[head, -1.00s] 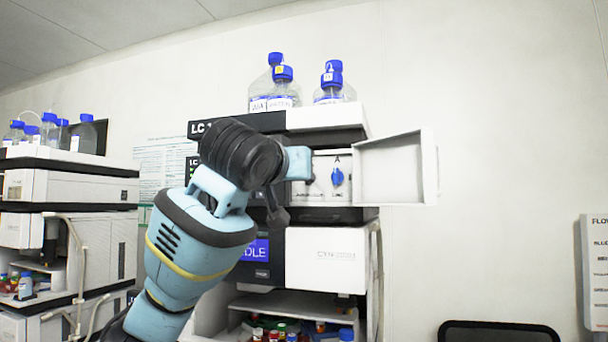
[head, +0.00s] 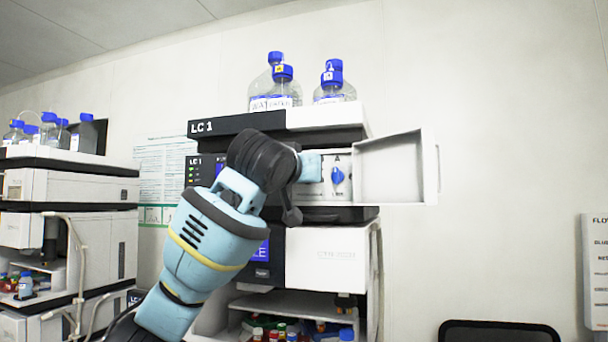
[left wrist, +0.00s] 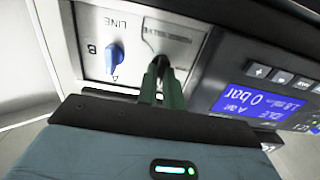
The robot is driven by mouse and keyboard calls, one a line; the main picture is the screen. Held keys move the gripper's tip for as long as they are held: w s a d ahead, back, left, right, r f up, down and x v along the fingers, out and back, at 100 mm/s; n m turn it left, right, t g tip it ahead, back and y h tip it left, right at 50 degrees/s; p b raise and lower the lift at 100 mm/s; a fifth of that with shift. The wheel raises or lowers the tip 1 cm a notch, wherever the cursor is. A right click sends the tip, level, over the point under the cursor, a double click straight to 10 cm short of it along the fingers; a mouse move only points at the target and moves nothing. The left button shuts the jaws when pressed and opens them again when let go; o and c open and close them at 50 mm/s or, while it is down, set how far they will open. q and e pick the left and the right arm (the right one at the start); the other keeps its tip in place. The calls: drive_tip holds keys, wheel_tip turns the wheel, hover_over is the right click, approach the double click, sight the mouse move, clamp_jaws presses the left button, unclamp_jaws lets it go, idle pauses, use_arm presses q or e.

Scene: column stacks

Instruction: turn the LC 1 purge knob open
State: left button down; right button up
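The LC 1 stack (head: 330,245) stands in the middle of the head view. Its pump compartment is uncovered, with a white door (head: 388,170) swung out to the right. A blue line knob (head: 338,176) with A and B marks sits inside; it also shows in the left wrist view (left wrist: 113,59). My left gripper (left wrist: 162,76) reaches the panel beside it, at the purge label (left wrist: 160,30). Its dark green fingers are close together. The purge knob is mostly hidden around the fingertips, and I cannot tell whether they hold it. My right gripper is not in view.
The lit pump display (left wrist: 255,103) is beside the gripper. Blue-capped bottles (head: 333,85) stand on top of the stack. Another instrument stack (head: 75,190) is at the left.

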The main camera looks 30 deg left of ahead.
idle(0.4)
use_arm(q)
drive_tip(key=n, duration=0.3)
drive_tip(key=shift+f+n, duration=0.1)
drive_tip(key=shift+n, duration=0.3)
drive_tip(key=n, duration=1)
drive_tip(key=shift+a+f, duration=0.1)
drive_tip(key=shift+n, duration=1.9)
drive_tip(key=shift+a, duration=0.1)
drive_tip(key=c, duration=1.5)
unclamp_jaws()
drive_tip(key=shift+c, duration=0.2)
